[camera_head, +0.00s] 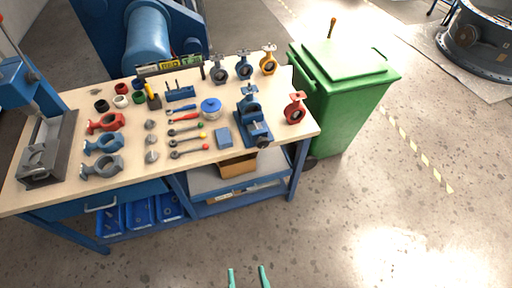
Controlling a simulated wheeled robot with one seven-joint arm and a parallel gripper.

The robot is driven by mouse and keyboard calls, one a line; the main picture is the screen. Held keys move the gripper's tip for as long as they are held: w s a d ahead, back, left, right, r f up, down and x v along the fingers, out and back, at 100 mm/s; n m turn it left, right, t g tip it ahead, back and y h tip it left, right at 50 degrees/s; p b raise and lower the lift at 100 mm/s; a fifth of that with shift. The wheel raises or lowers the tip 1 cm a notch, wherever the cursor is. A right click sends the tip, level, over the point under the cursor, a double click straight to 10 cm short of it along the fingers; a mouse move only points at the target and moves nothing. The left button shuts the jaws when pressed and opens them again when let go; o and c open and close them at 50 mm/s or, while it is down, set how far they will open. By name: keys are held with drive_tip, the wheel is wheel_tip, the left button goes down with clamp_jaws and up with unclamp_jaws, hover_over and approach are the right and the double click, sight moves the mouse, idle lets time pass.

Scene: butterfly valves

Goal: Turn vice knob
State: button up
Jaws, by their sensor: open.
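A blue vice (252,118) stands on the workbench (215,155) near its right front edge. A dark round knob (263,143) shows at the vice's front, by the bench edge. My gripper (248,277) shows only as two teal fingertips at the bottom of the view, spread apart with nothing between them. It is over the floor in front of the bench, well apart from the vice and knob.
A grey machine vice (45,150) sits at the bench's left end. A green bin (345,90) stands right of the bench. The floor in front is clear.

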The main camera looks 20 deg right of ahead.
drive_tip(key=w+d+f+m+h, duration=0.1)
drive_tip(key=w+d+f+m, duration=0.3)
drive_tip(key=w+f+m, duration=0.4)
drive_tip(key=m+t+y, duration=0.3)
drive_tip(key=m, duration=1.9)
approach(264, 145)
drive_tip(key=w, duration=0.9)
drive_tip(key=shift+a, duration=0.3)
drive_tip(key=c, duration=1.1)
